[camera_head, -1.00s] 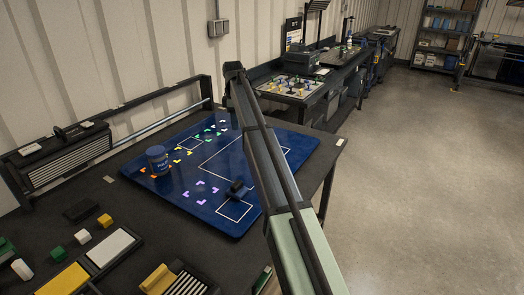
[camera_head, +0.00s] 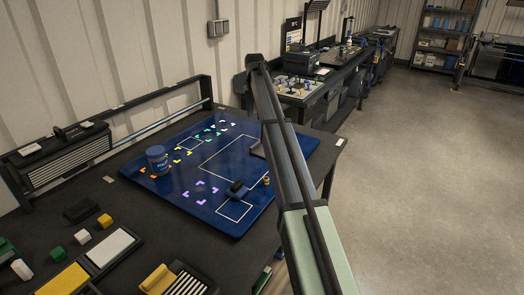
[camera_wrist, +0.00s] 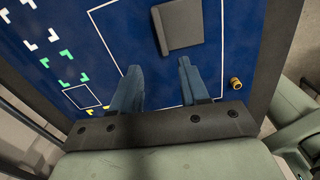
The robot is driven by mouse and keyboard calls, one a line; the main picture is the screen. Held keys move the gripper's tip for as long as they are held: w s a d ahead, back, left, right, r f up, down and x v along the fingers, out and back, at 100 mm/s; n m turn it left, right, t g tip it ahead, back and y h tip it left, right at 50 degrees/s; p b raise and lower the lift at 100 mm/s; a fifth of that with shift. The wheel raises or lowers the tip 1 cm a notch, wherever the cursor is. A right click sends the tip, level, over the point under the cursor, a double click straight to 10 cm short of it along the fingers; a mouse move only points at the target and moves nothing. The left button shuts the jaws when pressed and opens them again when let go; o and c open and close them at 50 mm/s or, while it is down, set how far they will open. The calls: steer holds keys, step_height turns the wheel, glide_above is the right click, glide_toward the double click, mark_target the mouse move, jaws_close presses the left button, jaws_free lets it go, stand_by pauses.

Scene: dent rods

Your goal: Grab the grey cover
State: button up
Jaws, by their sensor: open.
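The grey cover (camera_wrist: 182,24) is a flat, dark grey square plate with a raised lip on one edge. It lies on the blue mat (camera_wrist: 112,32), at the top of the wrist view. In the head view the grey cover (camera_head: 257,150) shows only in part beside my arm. My gripper (camera_wrist: 158,66) is open and empty, with its two blue-grey fingers apart. In the wrist view the fingertips appear just below the cover, with no visible contact.
A small brass fitting (camera_wrist: 236,83) stands on the mat right of my fingers. A blue tin (camera_head: 157,160) stands at the mat's left, and a dark block (camera_head: 237,188) near its front. Coloured blocks and trays fill the bench's lower left.

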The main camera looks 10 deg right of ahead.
mark_target(256, 143)
steer(key=shift+n, duration=0.4)
step_height(256, 143, down, 14)
steer(key=shift+d+r, duration=0.1)
stand_by(0.5)
steer(key=shift+c, duration=0.3)
jaws_close()
